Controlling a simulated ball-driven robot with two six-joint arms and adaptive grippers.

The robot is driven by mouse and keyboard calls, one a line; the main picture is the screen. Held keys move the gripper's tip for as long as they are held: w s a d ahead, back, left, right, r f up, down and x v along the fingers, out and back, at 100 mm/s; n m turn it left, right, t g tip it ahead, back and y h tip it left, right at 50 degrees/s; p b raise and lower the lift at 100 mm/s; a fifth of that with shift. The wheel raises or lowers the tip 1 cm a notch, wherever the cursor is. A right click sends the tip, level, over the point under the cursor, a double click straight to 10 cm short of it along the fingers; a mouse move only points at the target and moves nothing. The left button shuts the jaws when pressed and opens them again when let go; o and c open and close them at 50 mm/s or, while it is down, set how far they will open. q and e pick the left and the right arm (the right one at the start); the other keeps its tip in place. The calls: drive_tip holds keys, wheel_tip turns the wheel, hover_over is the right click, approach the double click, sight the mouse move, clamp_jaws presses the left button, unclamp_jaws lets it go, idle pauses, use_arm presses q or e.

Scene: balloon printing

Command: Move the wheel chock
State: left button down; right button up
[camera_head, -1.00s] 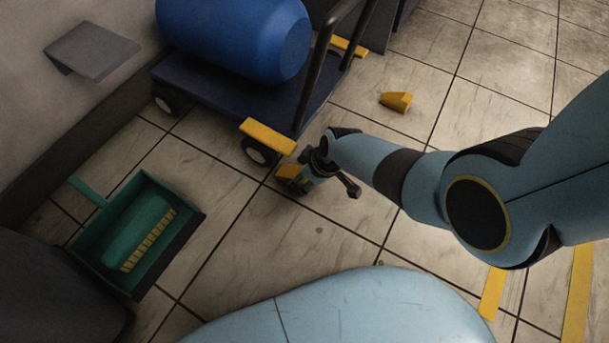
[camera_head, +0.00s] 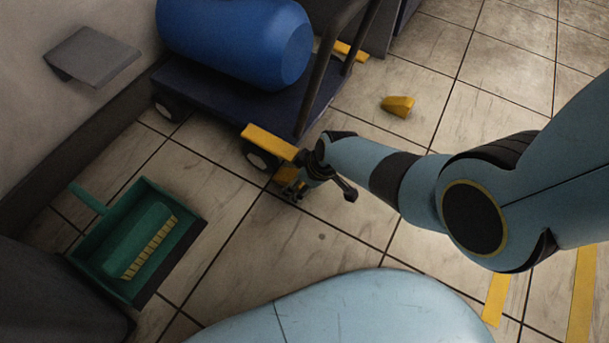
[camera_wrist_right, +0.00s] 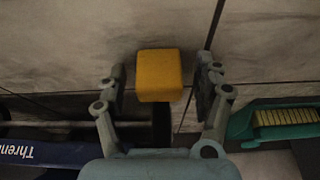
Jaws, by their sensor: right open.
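One yellow wheel chock (camera_head: 285,174) is on the tiled floor by the trolley's front wheel (camera_head: 261,157), largely hidden by my right gripper (camera_head: 292,188). In the right wrist view, a yellow block (camera_wrist_right: 160,76), apparently this chock, sits between the two spread fingers of the gripper (camera_wrist_right: 162,88), with gaps visible on both sides. A second yellow wedge-shaped chock (camera_head: 398,106) lies on the open floor to the right of the trolley. My left gripper is not in view.
The dark blue trolley (camera_head: 200,91) carries a blue drum (camera_head: 232,38) and has a yellow bumper (camera_head: 268,141) just above the gripper. A green dustpan (camera_head: 118,269) lies at lower left, and shows in the wrist view (camera_wrist_right: 243,122).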

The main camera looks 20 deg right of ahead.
drive_tip(key=v, duration=1.2)
drive_tip(key=shift+f, duration=0.1)
